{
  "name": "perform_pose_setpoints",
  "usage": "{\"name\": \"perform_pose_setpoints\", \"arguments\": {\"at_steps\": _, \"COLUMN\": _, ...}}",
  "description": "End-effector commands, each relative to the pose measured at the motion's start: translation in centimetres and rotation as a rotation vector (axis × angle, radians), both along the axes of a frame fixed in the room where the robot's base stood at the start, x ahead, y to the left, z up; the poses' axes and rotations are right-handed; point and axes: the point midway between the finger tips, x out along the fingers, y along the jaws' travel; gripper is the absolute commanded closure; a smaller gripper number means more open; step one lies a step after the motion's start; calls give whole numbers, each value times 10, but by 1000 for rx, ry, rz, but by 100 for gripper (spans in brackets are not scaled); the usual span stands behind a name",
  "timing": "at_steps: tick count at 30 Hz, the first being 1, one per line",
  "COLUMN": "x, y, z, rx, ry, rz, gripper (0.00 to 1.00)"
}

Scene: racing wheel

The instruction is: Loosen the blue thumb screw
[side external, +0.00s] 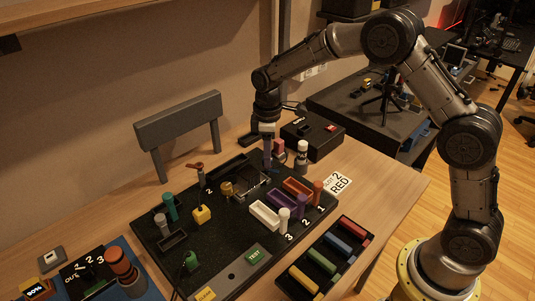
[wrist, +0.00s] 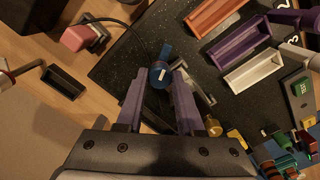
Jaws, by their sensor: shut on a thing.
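The blue thumb screw (wrist: 159,75) shows in the wrist view as a round blue knob with a white mark and a raised tab. My gripper (wrist: 158,84) points down over the black board, with its two purple-grey fingers shut on the blue thumb screw, one on each side. In the side view my gripper (side external: 267,160) stands at the back part of the board (side external: 215,262). There the fingers hide the screw, and I cannot make it out.
White, purple and orange trays (side external: 265,215) with pegs lie to the right. A yellow block (side external: 202,215), a brass knob (side external: 227,188) and a red-handled part stand to the left. A black box (side external: 312,135) and a white-capped bottle (side external: 302,155) are behind on the table.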

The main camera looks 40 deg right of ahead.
Motion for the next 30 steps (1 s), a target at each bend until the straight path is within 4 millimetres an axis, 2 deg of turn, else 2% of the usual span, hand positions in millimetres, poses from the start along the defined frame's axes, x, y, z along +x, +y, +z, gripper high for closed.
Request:
{"name": "perform_pose_setpoints", "arguments": {"at_steps": 8, "x": 0, "y": 0, "z": 2, "rx": -1, "ry": -1, "rz": 0, "gripper": 100}}
{"name": "perform_pose_setpoints", "arguments": {"at_steps": 9, "x": 0, "y": 0, "z": 2, "rx": -1, "ry": -1, "rz": 0, "gripper": 58}}
{"name": "perform_pose_setpoints", "arguments": {"at_steps": 13, "x": 0, "y": 0, "z": 2, "rx": -1, "ry": -1, "rz": -1, "gripper": 35}}
{"name": "perform_pose_setpoints", "arguments": {"at_steps": 23, "x": 0, "y": 0, "z": 2, "rx": -1, "ry": -1, "rz": -1, "gripper": 34}}
{"name": "perform_pose_setpoints", "arguments": {"at_steps": 26, "x": 1, "y": 0, "z": 10, "rx": 0, "ry": -3, "rz": -1, "gripper": 34}}
{"name": "perform_pose_setpoints", "arguments": {"at_steps": 30, "x": 1, "y": 0, "z": 32, "rx": 0, "ry": -6, "rz": -1, "gripper": 34}}
